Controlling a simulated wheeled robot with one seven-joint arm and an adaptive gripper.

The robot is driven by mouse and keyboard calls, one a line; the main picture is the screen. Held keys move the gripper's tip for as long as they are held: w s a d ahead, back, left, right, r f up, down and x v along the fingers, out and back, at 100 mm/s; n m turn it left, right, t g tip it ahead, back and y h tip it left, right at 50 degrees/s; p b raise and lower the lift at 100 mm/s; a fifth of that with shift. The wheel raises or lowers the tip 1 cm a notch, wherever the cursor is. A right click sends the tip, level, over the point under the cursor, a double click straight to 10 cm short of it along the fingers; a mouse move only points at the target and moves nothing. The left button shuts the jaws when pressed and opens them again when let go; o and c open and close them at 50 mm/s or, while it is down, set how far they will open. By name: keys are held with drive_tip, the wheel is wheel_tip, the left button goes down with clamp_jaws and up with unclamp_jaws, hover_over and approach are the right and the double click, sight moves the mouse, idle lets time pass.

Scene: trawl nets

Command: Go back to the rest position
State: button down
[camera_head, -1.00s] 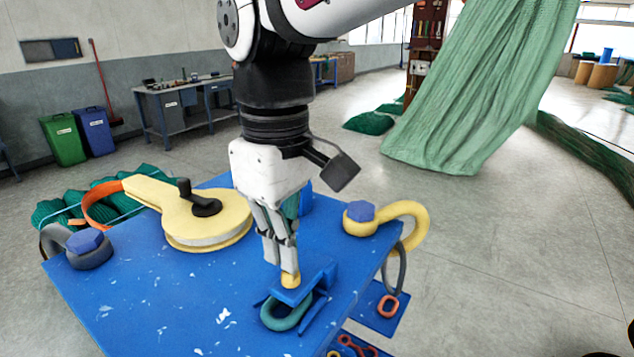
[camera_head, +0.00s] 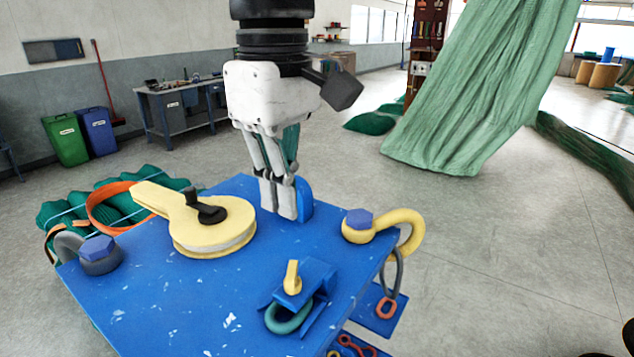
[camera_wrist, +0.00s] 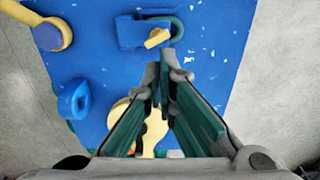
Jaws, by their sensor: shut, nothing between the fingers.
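My gripper (camera_head: 279,211) is shut and empty, raised above the far part of the blue table (camera_head: 170,300). In the head view it stands in front of a blue upright piece (camera_head: 305,197) at the table's far edge. In the wrist view my gripper (camera_wrist: 160,72) points down over the table (camera_wrist: 205,50). A blue fixture (camera_head: 318,272) with a yellow pin (camera_head: 292,278) and a teal ring (camera_head: 288,318) sits nearer the front, apart from my gripper. The yellow pin stands free in the fixture.
A yellow block with a black handle (camera_head: 212,225) lies to the left of my gripper. A yellow shackle (camera_head: 400,220) is at the table's right edge, a grey shackle (camera_head: 98,262) at the left. A green net (camera_head: 480,110) hangs behind. Air above the table is clear.

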wheel_tip(320, 180, up, 4)
drive_tip(key=s+d+f+m+t, duration=0.1)
drive_tip(key=d+f+m+t, duration=0.15)
drive_tip(key=d, duration=0.55)
drive_tip(key=s+d+f+m+t, duration=0.15)
drive_tip(key=d+m, duration=0.25)
drive_tip(key=d, duration=0.4)
drive_tip(key=s+d+f+m+t, duration=0.1)
drive_tip(key=s+d+f+m, duration=0.3)
drive_tip(key=d+f, duration=0.4)
drive_tip(key=shift+s+d+f+m+t, duration=0.15)
drive_tip(key=shift+s+d+m+t, duration=0.15)
drive_tip(key=shift+d+m, duration=0.25)
drive_tip(key=shift+a, duration=0.1)
